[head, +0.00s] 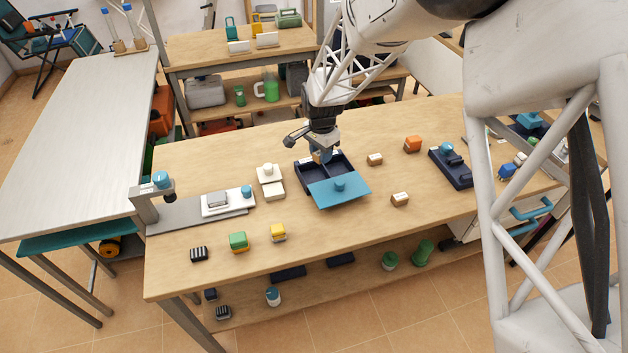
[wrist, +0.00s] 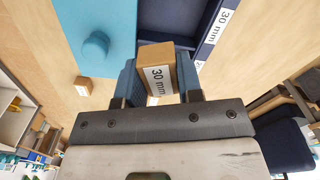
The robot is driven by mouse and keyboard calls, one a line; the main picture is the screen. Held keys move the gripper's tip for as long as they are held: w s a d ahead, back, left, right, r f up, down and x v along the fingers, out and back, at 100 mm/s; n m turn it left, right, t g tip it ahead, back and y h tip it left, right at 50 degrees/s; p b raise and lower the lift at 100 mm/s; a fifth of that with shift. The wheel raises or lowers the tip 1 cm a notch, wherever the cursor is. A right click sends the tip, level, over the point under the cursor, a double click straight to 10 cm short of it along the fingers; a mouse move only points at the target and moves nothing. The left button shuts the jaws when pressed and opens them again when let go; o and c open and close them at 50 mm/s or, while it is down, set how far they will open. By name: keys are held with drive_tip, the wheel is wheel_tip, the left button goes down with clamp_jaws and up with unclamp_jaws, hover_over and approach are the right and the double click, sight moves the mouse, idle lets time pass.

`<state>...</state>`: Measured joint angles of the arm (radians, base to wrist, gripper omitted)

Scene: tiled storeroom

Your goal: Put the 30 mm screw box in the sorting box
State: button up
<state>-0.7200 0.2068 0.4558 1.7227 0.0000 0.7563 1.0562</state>
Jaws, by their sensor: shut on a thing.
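My gripper (head: 321,152) is shut on the 30 mm screw box (wrist: 157,75), a small brown carton with a white "30 mm" label, seen between the fingers in the wrist view. In the head view the gripper is over the back part of the sorting box (head: 301,181), a dark navy box with compartments. A "30 mm" label shows on the sorting box's wall in the wrist view (wrist: 208,45). A blue lid (head: 352,194) with a round knob covers the front of the sorting box. Whether the carton is inside or above a compartment I cannot tell.
Small cartons (head: 375,159) (head: 400,200) and an orange-topped block (head: 413,145) lie to the right. White containers (head: 272,189) and a scale-like device (head: 228,201) are to the left. The table's front middle is clear.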

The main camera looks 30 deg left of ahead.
drive_tip(key=shift+s+a+r, duration=0.1)
drive_tip(key=shift+a+r, duration=0.1)
drive_tip(key=shift+a, duration=0.95)
hover_over(314, 180)
drive_tip(key=shift+f, duration=3.15)
drive_tip(key=shift+f, duration=0.1)
drive_tip(key=shift+f, duration=1.8)
drive_tip(key=shift+f, duration=0.1)
drive_tip(key=o, duration=0.7)
drive_tip(key=shift+c, duration=0.2)
